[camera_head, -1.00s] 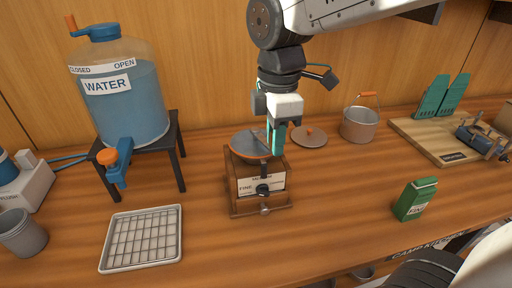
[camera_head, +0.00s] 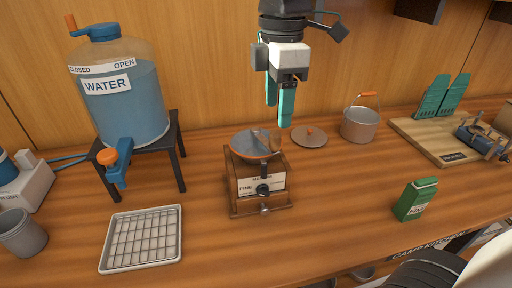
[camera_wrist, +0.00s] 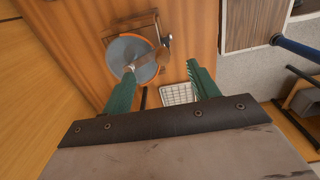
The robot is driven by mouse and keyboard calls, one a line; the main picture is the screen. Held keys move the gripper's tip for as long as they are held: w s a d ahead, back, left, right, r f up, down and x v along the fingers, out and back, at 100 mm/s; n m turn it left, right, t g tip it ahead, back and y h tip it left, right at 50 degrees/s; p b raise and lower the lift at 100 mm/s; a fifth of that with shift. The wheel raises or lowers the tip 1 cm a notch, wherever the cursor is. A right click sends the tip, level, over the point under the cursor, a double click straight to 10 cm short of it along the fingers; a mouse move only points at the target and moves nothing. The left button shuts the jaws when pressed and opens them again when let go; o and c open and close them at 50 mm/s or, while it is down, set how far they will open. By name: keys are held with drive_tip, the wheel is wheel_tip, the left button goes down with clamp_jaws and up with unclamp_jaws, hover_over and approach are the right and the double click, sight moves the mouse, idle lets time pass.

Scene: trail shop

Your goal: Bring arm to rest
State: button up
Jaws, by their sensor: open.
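My gripper (camera_head: 278,104) hangs above the wooden counter, its green fingers pointing down. It is open and empty, above and slightly right of the grinder. In the wrist view the two fingers of my gripper (camera_wrist: 162,84) are spread apart with nothing held between them. The wooden grinder box (camera_head: 246,190) stands on the counter, with a grey round top (camera_head: 252,147) and a label reading FINE. In the wrist view the round top (camera_wrist: 122,57) lies below, near the left finger.
A water tank (camera_head: 130,95) on a dark stand and a wire rack tray (camera_head: 141,238) are at left. A lid (camera_head: 309,138), a pot (camera_head: 360,125), a green carton (camera_head: 415,199) and a wooden board (camera_head: 433,143) are at right. The counter's middle right is clear.

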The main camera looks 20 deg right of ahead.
drive_tip(key=shift+r, duration=0.75)
drive_tip(key=shift+m, duration=0.5)
drive_tip(key=s+d+f+m+t, duration=0.1)
drive_tip(key=s+d+f+m, duration=0.8)
drive_tip(key=m, duration=0.7)
drive_tip(key=s+d, duration=0.2)
drive_tip(key=s, duration=0.2)
drive_tip(key=shift+s+d+f+m, duration=0.15)
drive_tip(key=shift+s+f+m, duration=0.15)
drive_tip(key=shift+f, duration=0.1)
